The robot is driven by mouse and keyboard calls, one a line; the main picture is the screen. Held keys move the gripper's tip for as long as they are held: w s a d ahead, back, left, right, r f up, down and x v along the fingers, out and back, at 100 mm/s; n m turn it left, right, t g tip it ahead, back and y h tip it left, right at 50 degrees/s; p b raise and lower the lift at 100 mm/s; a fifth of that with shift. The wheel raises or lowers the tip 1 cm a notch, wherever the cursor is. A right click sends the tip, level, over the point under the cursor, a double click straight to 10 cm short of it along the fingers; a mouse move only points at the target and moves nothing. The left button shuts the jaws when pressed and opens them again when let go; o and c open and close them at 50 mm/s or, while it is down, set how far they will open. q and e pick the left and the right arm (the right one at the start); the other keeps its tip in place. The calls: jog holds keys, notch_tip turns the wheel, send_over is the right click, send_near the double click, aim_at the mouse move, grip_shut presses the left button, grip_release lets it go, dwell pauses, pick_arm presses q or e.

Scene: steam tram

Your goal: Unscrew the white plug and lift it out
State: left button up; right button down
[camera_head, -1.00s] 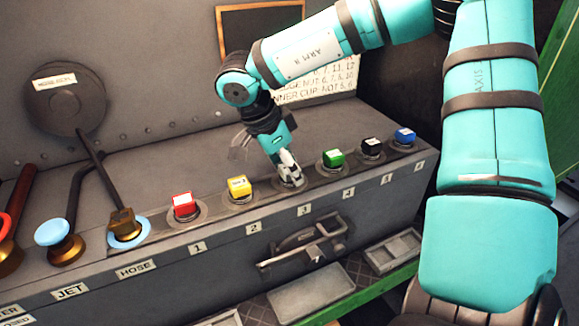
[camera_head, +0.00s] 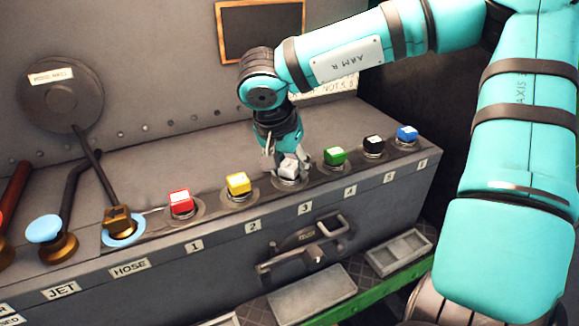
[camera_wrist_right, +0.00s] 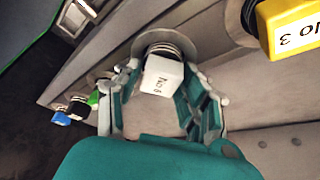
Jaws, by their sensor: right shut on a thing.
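The white plug (camera_head: 289,167) has a block-shaped head and sits in the row of coloured plugs, above the plate marked 3. The right gripper (camera_wrist_right: 163,85) is shut on the white plug. The lower end of the plug is hidden in the collar. My left gripper is not in view.
A yellow plug (camera_head: 238,184) and a red plug (camera_head: 180,203) stand to the left. Green (camera_head: 335,157), black (camera_head: 373,146) and blue (camera_head: 406,134) plugs stand to the right. A front latch handle (camera_head: 305,243) and a shallow tray (camera_head: 312,294) are below.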

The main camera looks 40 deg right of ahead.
jog(key=shift+s+n, duration=0.1)
jog(key=shift+n, duration=0.2)
jog(key=shift+n+t, duration=0.3)
jog(key=shift+n, duration=0.3)
jog(key=shift+n+y, duration=0.3)
jog(key=shift+n, duration=0.4)
jog(key=shift+d+n+t, duration=0.1)
jog(key=shift+n+t, duration=0.3)
jog(key=shift+n, duration=0.3)
